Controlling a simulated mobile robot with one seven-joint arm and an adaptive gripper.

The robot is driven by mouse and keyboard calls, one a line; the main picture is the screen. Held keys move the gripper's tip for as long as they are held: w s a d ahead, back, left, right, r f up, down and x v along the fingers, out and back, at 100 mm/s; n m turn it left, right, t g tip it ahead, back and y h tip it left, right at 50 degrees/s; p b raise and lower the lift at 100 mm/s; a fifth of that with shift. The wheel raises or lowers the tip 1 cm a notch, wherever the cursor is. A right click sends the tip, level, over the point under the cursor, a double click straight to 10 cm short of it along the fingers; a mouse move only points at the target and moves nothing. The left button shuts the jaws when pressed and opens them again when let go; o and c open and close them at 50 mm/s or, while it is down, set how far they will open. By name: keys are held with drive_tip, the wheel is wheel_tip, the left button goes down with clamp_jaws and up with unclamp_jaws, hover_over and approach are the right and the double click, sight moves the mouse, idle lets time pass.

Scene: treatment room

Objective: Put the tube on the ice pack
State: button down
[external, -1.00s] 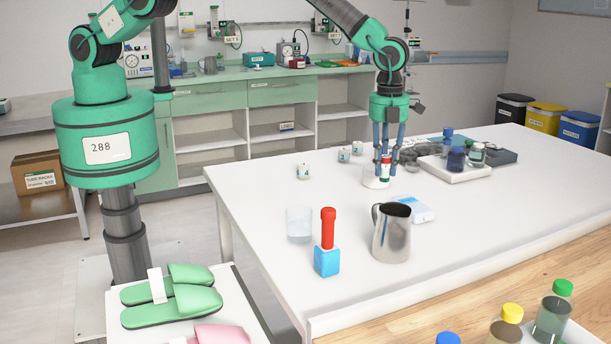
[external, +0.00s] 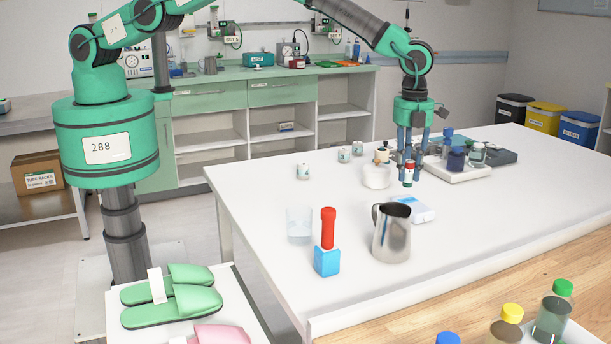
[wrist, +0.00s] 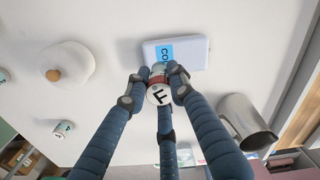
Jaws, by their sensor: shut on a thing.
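My gripper (external: 409,168) has its dark blue fingers closed around a small tube (external: 408,175) with a red and green band. The tube is upright and held above the white table. In the wrist view, the tube's white end (wrist: 160,94) marked F shows between the fingertips. The ice pack (external: 422,212), a flat white pack with a blue label, lies on the table in front of the gripper in the external view. In the wrist view, the ice pack (wrist: 192,52) is just beyond the tube, which partly covers its label.
A metal pitcher (external: 392,237) stands close to the ice pack. A white lidded pot (external: 376,177) is left of the gripper. A white tray (external: 468,173) with bottles is to the right. A glass (external: 299,226) and a red-handled blue block (external: 327,262) stand at the left.

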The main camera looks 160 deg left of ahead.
sight(407, 181)
drive_tip(key=shift+f, duration=0.1)
drive_tip(key=shift+f, duration=1.7)
drive_tip(key=c, duration=1.5)
unclamp_jaws()
drive_tip(key=shift+f, duration=0.1)
wheel_tip(407, 181, up, 12)
drive_tip(key=shift+r, duration=0.15)
